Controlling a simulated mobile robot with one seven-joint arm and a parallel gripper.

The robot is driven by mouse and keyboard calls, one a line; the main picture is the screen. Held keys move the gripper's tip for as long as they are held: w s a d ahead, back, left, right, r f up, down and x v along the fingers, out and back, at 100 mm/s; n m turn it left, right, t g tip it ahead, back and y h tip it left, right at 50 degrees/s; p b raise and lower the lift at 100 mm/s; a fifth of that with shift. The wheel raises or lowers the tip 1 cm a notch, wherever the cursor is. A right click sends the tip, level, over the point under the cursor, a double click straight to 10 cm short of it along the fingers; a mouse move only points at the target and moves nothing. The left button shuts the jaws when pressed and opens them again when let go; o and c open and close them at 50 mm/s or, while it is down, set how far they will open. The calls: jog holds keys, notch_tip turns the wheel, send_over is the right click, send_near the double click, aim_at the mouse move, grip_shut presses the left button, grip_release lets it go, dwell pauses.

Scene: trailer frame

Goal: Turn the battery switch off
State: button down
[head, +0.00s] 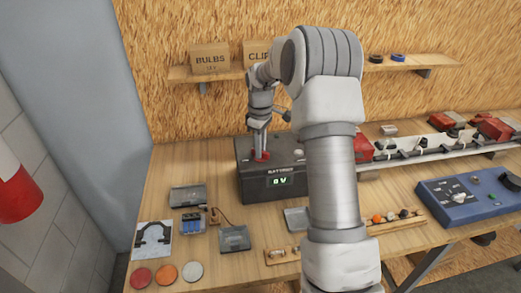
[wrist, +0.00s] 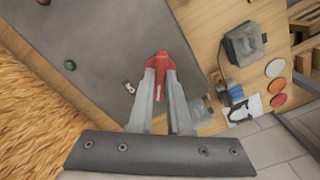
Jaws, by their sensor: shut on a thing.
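The battery (head: 283,187) is a dark box on the workbench, and its green display (head: 279,181) reads 0 V. The red switch handle (head: 262,156) is on its top, towards the left. In the wrist view the red handle (wrist: 160,62) lies between my fingertips. My gripper (head: 260,150) reaches down onto it from above and is shut on it. The gripper (wrist: 160,85) hides part of the handle in the wrist view. Small marking on the battery top (wrist: 129,87) is too small to read.
Boxes marked BULBS (head: 210,58) and CLIPS stand on a shelf behind. A blue control panel (head: 470,195) is at the right. A rail with red lamps (head: 440,140) runs behind it. Three coloured discs (head: 166,275) and small trays (head: 234,239) lie in front at the left.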

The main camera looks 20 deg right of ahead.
jog(key=n+p, duration=0.1)
jog(key=n, duration=0.2)
jog(key=shift+r, duration=0.15)
jog(key=shift+n, duration=1.1)
jog(key=shift+n+p, duration=0.8)
jog(key=shift+n, duration=0.7)
jog(key=c, duration=0.8)
grip_release()
jog(key=shift+o, duration=0.2)
